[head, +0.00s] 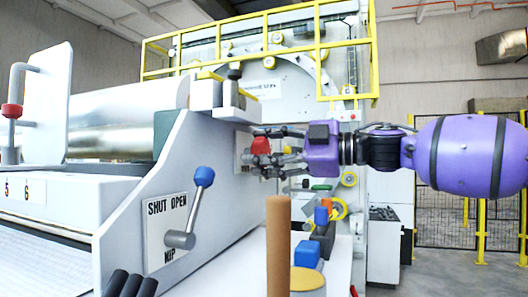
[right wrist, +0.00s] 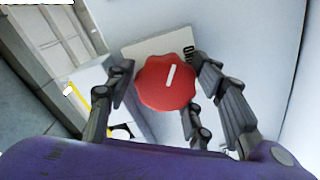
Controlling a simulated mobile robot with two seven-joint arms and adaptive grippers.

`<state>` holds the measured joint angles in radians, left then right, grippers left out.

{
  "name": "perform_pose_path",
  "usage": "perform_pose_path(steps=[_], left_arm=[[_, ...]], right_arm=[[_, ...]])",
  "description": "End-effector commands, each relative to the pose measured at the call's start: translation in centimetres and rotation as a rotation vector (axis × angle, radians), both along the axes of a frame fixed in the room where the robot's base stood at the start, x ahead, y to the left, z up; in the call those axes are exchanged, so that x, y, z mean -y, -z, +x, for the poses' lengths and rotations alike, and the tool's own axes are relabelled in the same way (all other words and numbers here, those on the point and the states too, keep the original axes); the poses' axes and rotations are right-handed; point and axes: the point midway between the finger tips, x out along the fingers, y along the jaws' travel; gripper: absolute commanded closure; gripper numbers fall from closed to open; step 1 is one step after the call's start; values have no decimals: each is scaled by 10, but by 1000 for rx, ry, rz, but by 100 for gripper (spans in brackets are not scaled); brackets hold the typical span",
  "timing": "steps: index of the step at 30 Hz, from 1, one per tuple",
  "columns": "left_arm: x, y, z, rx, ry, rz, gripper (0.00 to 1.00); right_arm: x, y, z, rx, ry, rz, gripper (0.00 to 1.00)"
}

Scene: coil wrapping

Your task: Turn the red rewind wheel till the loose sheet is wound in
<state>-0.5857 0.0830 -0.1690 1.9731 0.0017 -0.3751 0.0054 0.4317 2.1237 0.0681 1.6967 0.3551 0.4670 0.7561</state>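A red wheel (head: 260,143) with a lobed rim sits on the side of the white machine housing, partly behind my right gripper (head: 260,154) in the head view. In the right wrist view the red wheel (right wrist: 166,82) faces me, with a pale bar mark on it. My right gripper's dark fingers are spread on both sides of the wheel, with small gaps showing at left and right. I cannot tell whether any finger touches it. A shiny silver coil (head: 120,128) lies on the machine at left. I cannot make out a separate loose sheet. My left gripper is not seen.
A blue-knobbed lever (head: 204,177) stands beside a SHUT OPEN NIP plate. A brown post (head: 278,245), a blue block (head: 307,253) and other small items stand on the bench below my right gripper. Yellow railings (head: 345,52) rise behind. Open floor lies at right.

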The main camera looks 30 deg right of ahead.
Motion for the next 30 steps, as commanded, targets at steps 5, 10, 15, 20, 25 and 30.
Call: perform_pose_path(steps=[5, 10, 15, 20, 25, 30], left_arm=[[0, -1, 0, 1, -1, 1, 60], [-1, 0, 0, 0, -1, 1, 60], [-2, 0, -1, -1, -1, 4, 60], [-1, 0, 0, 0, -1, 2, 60], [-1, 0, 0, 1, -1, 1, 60], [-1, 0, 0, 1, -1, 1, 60]], right_arm=[[0, -7, -2, 11, 0, 2, 41], [0, -4, -1, 6, -1, 0, 41], [0, -2, -1, 3, -3, -1, 41], [2, -3, -5, 6, -3, -3, 41], [8, -3, -12, 7, -3, -4, 41], [14, -3, -18, 7, -2, -3, 41]])
